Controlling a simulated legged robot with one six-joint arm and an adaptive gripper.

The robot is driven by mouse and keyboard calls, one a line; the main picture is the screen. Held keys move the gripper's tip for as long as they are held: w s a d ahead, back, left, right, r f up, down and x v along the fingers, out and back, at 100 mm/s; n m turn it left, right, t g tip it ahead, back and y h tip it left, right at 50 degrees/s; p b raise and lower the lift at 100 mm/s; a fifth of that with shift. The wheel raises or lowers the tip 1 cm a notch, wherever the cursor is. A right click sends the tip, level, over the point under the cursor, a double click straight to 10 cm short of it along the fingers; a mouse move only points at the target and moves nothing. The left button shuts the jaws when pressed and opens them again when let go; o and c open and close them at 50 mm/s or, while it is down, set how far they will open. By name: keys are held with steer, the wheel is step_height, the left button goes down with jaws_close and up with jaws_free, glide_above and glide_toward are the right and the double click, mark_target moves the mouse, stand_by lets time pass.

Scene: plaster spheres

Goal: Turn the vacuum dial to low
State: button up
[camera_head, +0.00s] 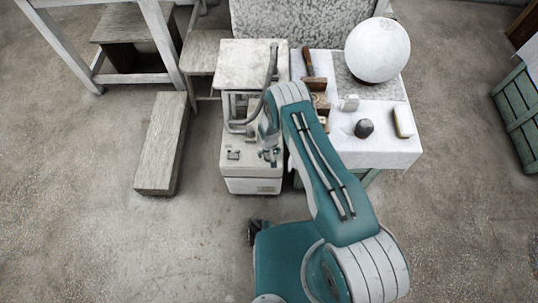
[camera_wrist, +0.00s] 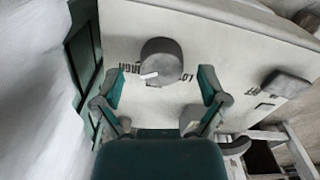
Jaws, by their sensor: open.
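The vacuum dial (camera_wrist: 162,55) is a round grey knob on a pale panel in the wrist view. Its white mark (camera_wrist: 149,75) points to the lower left, close to lettering that appears to read HIGH, upside down. Lettering that starts with LO lies at the dial's lower right. My gripper (camera_wrist: 162,82) is open, with one teal finger on each side and below the dial in the picture; neither finger visibly touches it. In the head view the white vacuum unit (camera_head: 240,170) stands on the floor, and my arm partly covers its right side.
A dark rocker-like switch (camera_wrist: 286,83) sits right of the dial. A white-clothed table (camera_head: 385,150) with a large plaster sphere (camera_head: 377,50) and small tools stands right of the vacuum unit. A low wooden bench (camera_head: 161,142) lies left. The front floor is clear at left.

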steer(key=shift+a+f, duration=0.15)
steer(key=shift+f, duration=0.4)
steer(key=c, duration=1.1)
steer(key=shift+c, duration=0.2)
